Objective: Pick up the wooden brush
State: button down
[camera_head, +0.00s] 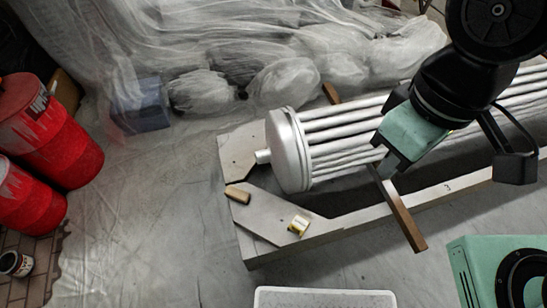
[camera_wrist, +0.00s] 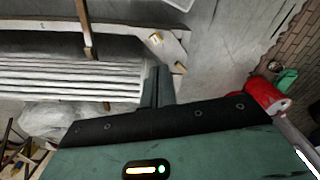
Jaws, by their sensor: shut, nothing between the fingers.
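A small brown wooden piece, which looks like the wooden brush (camera_head: 237,194), lies on the pale plate at the left end of the bench. It also shows small in the wrist view (camera_wrist: 180,68); its bristles cannot be made out. My gripper (camera_head: 384,172) is over the metal tube bundle, to the right of the brush and well apart from it. Its fingers are shut and empty in the wrist view (camera_wrist: 157,84).
A small yellow-and-white item (camera_head: 298,225) lies on the same plate. The silver tube bundle (camera_head: 290,150) rests on the bench, with a wooden bar (camera_head: 403,215) beside my gripper. Red barrels (camera_head: 50,130) stand left. A white tray (camera_head: 325,298) is at the front.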

aim_at(235, 193)
jog(key=j+z, duration=0.2)
jog(key=j, duration=0.7)
jog(key=j+z, duration=0.15)
jog(key=j, duration=0.8)
jog(key=k+j+z, duration=0.2)
jog(key=j, duration=0.7)
jog(key=i, duration=0.1)
